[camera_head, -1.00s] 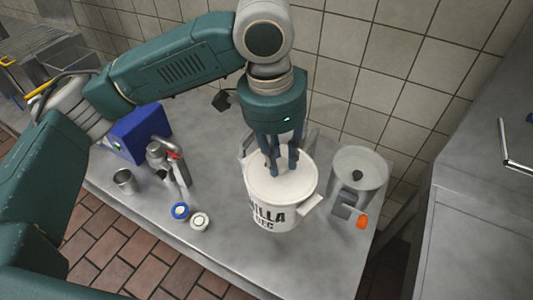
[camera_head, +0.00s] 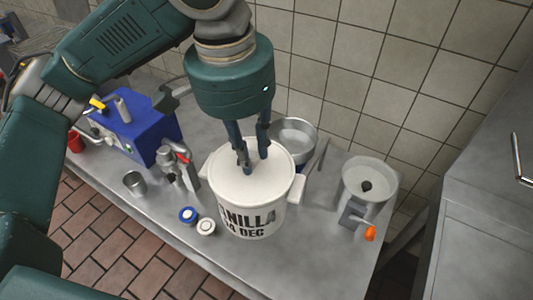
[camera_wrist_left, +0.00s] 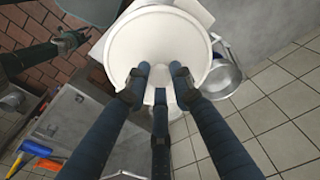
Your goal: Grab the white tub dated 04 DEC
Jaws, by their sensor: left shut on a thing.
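The white tub (camera_head: 252,218) stands out in the middle of the head view, upright, with black lettering that reads "ANILLA" and "4 DEC", the first characters cut off at its side. It looks raised above the steel counter. My left gripper (camera_head: 251,165) points down from above and is shut at the middle of the tub's white top. In the left wrist view the three dark fingers (camera_wrist_left: 160,85) meet there, over the round top (camera_wrist_left: 160,30); the gripped part is mostly hidden. My right gripper (camera_wrist_left: 68,42) seems to show at the upper left there, its jaws unclear.
A tiled wall closes the back.

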